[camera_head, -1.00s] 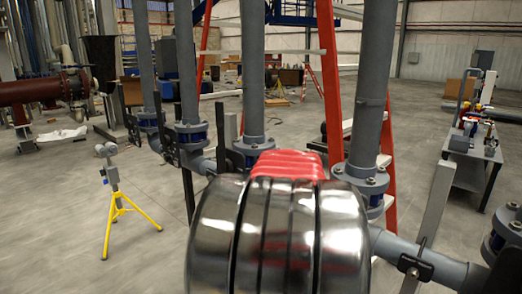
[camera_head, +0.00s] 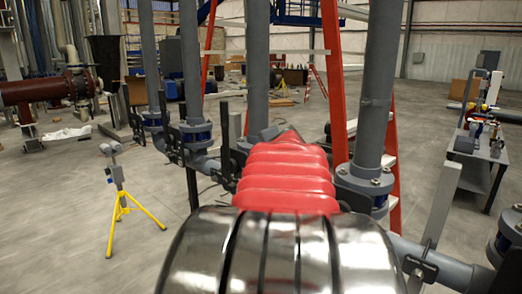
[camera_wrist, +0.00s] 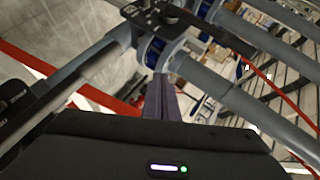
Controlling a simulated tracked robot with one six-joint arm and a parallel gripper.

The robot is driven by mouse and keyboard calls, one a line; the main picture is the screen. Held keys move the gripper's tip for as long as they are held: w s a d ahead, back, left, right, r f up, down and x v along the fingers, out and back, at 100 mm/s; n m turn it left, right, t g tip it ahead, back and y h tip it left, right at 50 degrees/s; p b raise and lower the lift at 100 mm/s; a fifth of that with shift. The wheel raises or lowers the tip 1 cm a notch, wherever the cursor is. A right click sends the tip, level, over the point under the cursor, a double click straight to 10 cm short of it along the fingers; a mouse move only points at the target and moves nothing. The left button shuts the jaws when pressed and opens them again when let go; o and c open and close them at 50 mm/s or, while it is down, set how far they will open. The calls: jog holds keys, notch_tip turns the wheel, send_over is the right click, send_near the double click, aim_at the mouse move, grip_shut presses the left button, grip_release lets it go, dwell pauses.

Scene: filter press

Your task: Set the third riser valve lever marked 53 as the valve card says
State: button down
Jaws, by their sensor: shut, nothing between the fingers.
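Several grey risers stand in a row in the head view, each with a blue valve body near its foot, such as the left one (camera_head: 197,133) and the middle one (camera_head: 247,148). A pale upright lever (camera_head: 234,130) stands by the middle riser, and a larger one (camera_head: 436,212) stands at the right. I cannot read the number 53 on any lever, and I see no readable valve card. In the wrist view my gripper's fingers (camera_wrist: 166,98) are shut and empty, pointing towards a blue valve (camera_wrist: 152,50) with a black lever bracket (camera_wrist: 152,12). I cannot tell whether they touch it.
My own arm hides the middle of the head view. A red ladder (camera_head: 335,80) stands behind the risers. A yellow tripod stand (camera_head: 120,205) is at the left, with open floor around it. A grey table (camera_head: 480,150) with several items stands at the right.

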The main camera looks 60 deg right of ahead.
jog(key=shift+w+a+r, duration=0.1)
jog(key=shift+a+r, duration=0.35)
jog(key=shift+r, duration=0.15)
jog(key=shift+w+a+r, duration=0.1)
jog(key=shift+a+r, duration=0.3)
jog(key=shift+r, duration=0.2)
